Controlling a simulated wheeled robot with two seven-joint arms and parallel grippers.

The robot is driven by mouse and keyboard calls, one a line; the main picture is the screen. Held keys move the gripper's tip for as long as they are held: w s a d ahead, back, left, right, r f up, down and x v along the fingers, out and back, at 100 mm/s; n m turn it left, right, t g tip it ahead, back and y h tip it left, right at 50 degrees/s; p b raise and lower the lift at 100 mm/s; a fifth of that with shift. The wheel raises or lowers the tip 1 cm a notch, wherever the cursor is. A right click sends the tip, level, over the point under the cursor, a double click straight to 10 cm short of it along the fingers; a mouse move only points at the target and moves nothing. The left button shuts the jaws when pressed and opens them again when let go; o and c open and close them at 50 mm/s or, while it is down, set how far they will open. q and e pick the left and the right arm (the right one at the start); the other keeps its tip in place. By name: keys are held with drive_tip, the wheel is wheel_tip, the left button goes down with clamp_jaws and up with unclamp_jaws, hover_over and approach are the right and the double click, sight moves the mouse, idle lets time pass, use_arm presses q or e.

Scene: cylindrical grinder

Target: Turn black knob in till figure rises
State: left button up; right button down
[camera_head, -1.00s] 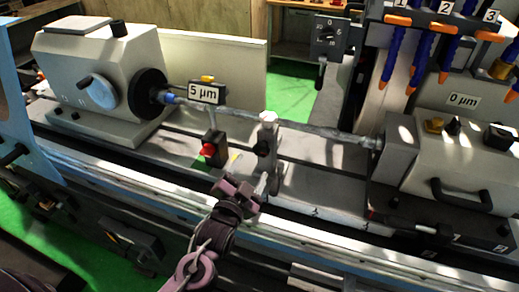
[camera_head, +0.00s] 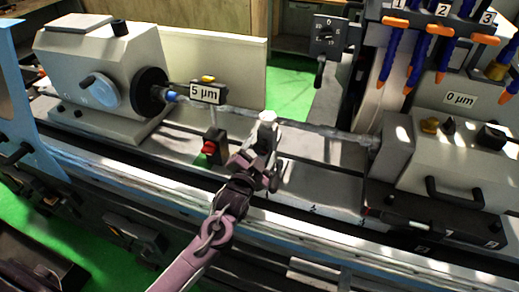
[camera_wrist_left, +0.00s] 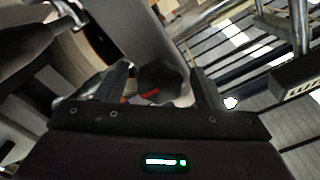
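The black knob (camera_wrist_left: 162,85), dark with a red mark, sits between my left gripper's (camera_wrist_left: 160,92) two fingers in the left wrist view. The fingers stand apart on either side of it; whether they touch it I cannot tell. In the head view my left gripper (camera_head: 257,168) is at the grey steady-rest post (camera_head: 267,133) and hides the knob. A sign reading "5 µm" (camera_head: 207,94) stands left of the post, and one reading "0 µm" (camera_head: 460,99) is on the right-hand unit. My right gripper is not in view.
A black box with a red button (camera_head: 211,147) stands just left of my gripper. A long shaft (camera_head: 318,130) runs behind the post between the left headstock (camera_head: 100,75) and the right unit (camera_head: 440,150). Blue hoses (camera_head: 420,55) hang at upper right.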

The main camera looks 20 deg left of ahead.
use_arm(q)
drive_tip(key=c, duration=0.9)
drive_tip(key=shift+m, duration=0.4)
drive_tip(key=m+p, duration=0.1)
drive_tip(key=m, duration=0.2)
drive_tip(key=shift+r, duration=0.1)
drive_tip(key=shift+m+p, duration=0.55)
drive_tip(key=shift+m, duration=0.85)
drive_tip(key=o, duration=1)
